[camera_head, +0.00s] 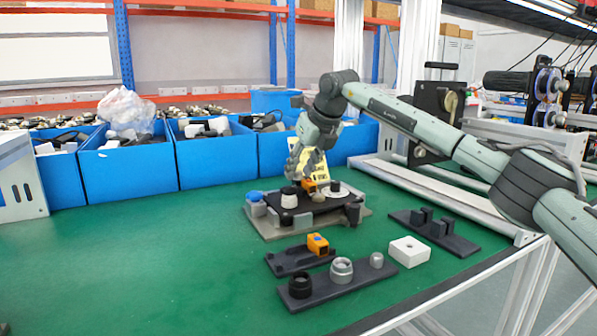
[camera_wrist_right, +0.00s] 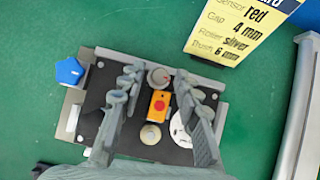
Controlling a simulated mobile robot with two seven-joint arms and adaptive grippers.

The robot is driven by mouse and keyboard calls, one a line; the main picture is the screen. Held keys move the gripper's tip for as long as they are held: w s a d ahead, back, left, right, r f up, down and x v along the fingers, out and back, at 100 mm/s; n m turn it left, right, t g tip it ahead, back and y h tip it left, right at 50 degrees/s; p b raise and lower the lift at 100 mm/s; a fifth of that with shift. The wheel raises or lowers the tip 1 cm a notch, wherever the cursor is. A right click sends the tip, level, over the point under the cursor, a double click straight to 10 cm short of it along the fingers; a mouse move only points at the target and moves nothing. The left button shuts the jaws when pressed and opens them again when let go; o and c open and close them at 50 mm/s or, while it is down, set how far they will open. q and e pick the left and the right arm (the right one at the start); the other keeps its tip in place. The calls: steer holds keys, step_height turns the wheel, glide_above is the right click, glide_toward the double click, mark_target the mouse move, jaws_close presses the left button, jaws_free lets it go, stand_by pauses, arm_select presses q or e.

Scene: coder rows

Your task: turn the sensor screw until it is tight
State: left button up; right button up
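An orange sensor block (camera_wrist_right: 159,104) with a red mark sits on the black plate of the fixture (camera_head: 268,227). In the right wrist view a round grey knob (camera_wrist_right: 159,78) is just beyond the sensor and a round beige part (camera_wrist_right: 150,134) is on its near side. I cannot tell for sure which is the sensor screw. My right gripper (camera_head: 307,178) is low over the fixture. In the right wrist view its two fingers (camera_wrist_right: 159,82) are apart, one on each side of the sensor and knob, with nothing clearly gripped. My left gripper is not in view.
A blue knob (camera_wrist_right: 69,72) is at the fixture's left. In front are a holder with another orange block (camera_head: 318,244), a dark tray of rings (camera_head: 322,295) and a white block (camera_head: 409,251). Blue bins (camera_head: 125,168) line the back. The table's left is clear.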

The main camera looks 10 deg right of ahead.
steer(key=shift+r+p, duration=1.9)
steer(key=shift+r, duration=0.6)
steer(key=shift+f, duration=0.1)
